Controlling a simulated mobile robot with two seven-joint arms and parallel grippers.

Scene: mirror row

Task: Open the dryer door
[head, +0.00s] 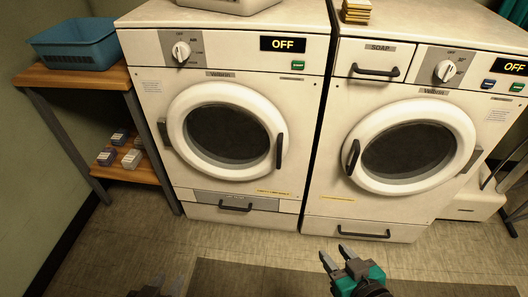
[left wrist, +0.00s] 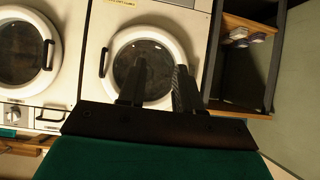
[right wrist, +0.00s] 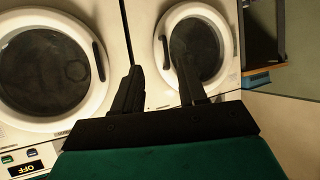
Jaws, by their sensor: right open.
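The dryer (head: 315,110) is the left white machine, without a soap drawer. Its round door (head: 178,125) is shut, with a dark upright handle (head: 279,151) on the door's right side. Upside down, the handle also shows in the left wrist view (left wrist: 103,62) and the right wrist view (right wrist: 165,52). My left gripper (head: 158,287) just enters at the bottom edge; its wrist view shows its fingers apart and empty, in front of the dryer. My right gripper (head: 335,256) is open and empty, low in front of the machines, apart from both handles.
A washer (head: 320,180) with a SOAP drawer (head: 375,70) stands close on the right, its door (head: 362,180) shut. A wooden shelf (head: 60,77) with a blue basket (head: 75,58) and small boxes stands at left. The floor (head: 240,240) before the machines is clear.

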